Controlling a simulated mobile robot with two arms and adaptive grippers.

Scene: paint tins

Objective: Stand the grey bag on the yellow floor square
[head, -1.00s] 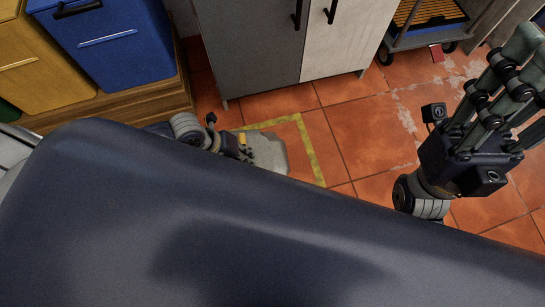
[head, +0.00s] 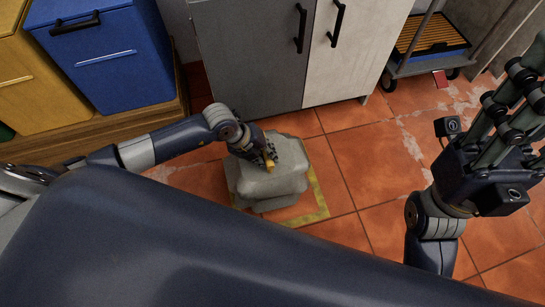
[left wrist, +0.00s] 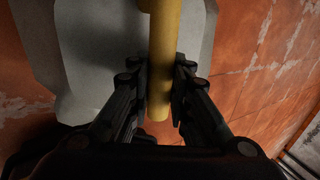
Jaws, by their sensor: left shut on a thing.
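The grey bag (head: 262,185) is in the middle of the head view, over the left and back part of the yellow floor square (head: 318,195). It hides much of the square; yellow tape shows at its right and front. I cannot tell whether its base touches the floor. My left gripper (head: 268,160) is at the bag's top, shut on its yellow handle. In the left wrist view, the yellow handle (left wrist: 161,70) runs between the fingers, with the grey bag (left wrist: 95,45) beyond. My right gripper (head: 525,85) is raised at the right, apparently open and empty, partly cut off.
A grey and white cabinet (head: 255,55) stands just behind the square. Blue (head: 105,60) and yellow (head: 35,75) bins stand on a wooden platform at the left. A trolley (head: 430,55) is at the back right. Tiled floor (head: 365,160) right of the square is clear.

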